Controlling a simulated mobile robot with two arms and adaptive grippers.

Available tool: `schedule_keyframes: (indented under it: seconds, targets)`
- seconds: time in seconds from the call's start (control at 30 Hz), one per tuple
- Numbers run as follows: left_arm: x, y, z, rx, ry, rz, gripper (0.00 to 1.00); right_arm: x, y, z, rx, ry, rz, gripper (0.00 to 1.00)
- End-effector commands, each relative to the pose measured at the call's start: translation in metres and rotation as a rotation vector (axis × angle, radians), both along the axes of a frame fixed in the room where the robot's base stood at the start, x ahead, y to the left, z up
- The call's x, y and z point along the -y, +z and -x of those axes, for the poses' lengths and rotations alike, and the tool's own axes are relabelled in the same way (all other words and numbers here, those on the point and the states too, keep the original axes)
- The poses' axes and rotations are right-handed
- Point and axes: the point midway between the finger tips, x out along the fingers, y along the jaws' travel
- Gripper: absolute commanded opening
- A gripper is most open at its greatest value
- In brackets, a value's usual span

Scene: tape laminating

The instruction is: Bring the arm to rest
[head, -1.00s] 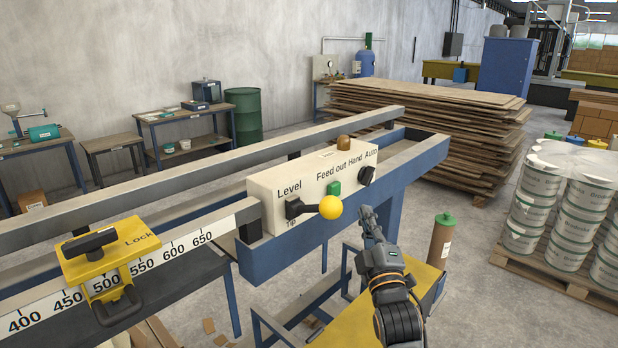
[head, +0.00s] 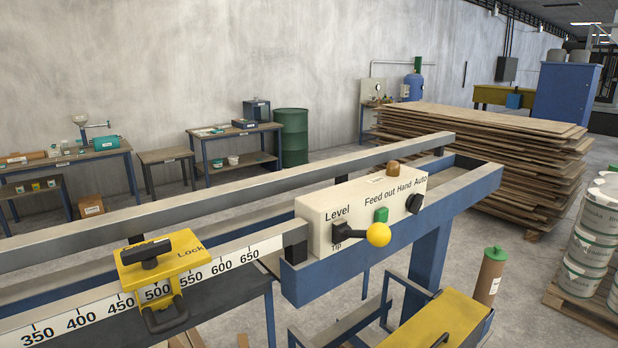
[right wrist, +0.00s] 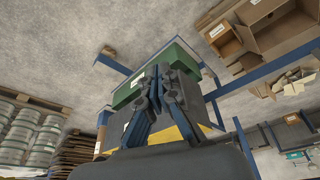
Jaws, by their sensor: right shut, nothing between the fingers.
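My right gripper (right wrist: 157,92) shows in the right wrist view, with its fingers shut and nothing held between them. It hangs in front of a green box-like thing (right wrist: 184,54) and the blue frame (right wrist: 112,61). In the head view the right arm is out of the picture, apart from perhaps a small dark tip at the bottom edge by the yellow-topped stand (head: 447,318). My left gripper is in neither view.
The machine's control box (head: 365,208) has a yellow-knobbed lever (head: 378,234). A yellow lock clamp (head: 165,262) sits on the scale rail. A brown green-capped canister (head: 487,278), stacked boards (head: 480,150) and pails (head: 592,240) stand to the right.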

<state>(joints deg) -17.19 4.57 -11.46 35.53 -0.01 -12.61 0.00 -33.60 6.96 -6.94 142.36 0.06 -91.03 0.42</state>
Motion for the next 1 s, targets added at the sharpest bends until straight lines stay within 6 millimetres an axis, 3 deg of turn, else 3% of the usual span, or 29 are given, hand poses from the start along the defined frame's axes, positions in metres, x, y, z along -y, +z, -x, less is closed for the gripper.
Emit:
schedule_keyframes:
  seconds: [0.37,0.57,0.77,1.0]
  targets:
    - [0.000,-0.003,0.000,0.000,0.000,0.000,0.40,-0.003,-0.100,-0.019,-0.035,0.009,0.004,0.00]
    - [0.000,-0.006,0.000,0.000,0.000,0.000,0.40,-0.004,-0.183,-0.014,-0.069,0.015,0.006,0.00]
    - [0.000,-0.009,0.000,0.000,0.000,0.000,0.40,0.000,-0.277,0.014,-0.109,0.023,0.010,0.00]
    - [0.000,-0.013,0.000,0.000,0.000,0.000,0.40,0.009,-0.370,0.076,-0.155,0.035,0.016,0.00]
